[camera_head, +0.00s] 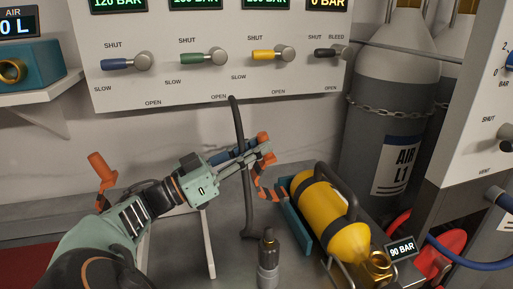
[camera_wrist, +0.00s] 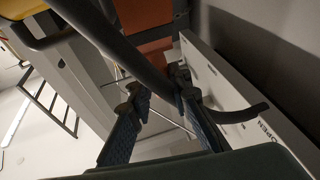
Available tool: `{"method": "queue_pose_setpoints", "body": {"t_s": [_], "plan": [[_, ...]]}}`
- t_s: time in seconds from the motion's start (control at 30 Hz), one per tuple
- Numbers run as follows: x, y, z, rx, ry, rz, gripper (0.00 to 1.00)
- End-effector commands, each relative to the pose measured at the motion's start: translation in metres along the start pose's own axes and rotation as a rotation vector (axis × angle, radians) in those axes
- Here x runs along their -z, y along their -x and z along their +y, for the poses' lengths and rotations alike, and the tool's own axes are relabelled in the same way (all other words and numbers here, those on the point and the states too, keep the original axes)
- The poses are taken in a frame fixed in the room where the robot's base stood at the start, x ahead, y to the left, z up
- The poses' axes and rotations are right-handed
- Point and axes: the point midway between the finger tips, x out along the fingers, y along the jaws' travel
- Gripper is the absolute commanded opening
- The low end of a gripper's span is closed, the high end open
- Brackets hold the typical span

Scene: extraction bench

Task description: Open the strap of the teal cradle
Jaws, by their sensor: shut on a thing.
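The teal cradle (camera_head: 294,226) stands on the bench at centre right. A yellow cylinder (camera_head: 320,207) with dark bands lies in it. An orange strap (camera_head: 267,187) rises in a curve from the cradle's left side up to my gripper (camera_head: 262,152). Orange also shows just above the fingertips. My gripper is shut on the strap, above and left of the cradle; the exact grip is partly hidden. In the wrist view, the fingers (camera_wrist: 160,92) point at the wide orange strap (camera_wrist: 155,52), and a dark hose crosses in front.
A black hose (camera_head: 239,150) hangs beside my gripper. The valve panel (camera_head: 215,85) is behind, and chained grey cylinders (camera_head: 388,120) stand at the right. A pressure display (camera_head: 402,248) sits by the yellow cylinder's valve.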

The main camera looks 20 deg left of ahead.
Motion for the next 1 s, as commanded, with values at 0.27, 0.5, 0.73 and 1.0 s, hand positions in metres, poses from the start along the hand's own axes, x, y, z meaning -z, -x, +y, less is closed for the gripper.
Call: {"method": "queue_pose_setpoints", "body": {"t_s": [0.27, 0.5, 0.73, 1.0], "plan": [[-0.001, 0.001, 0.000, 0.002, 0.002, -0.001, 0.35], [-0.001, 0.003, 0.000, 0.002, 0.001, -0.001, 0.35], [-0.001, 0.034, -0.001, 0.005, 0.000, 0.000, 0.35], [-0.001, 0.071, 0.000, 0.003, 0.000, -0.001, 0.35]]}}
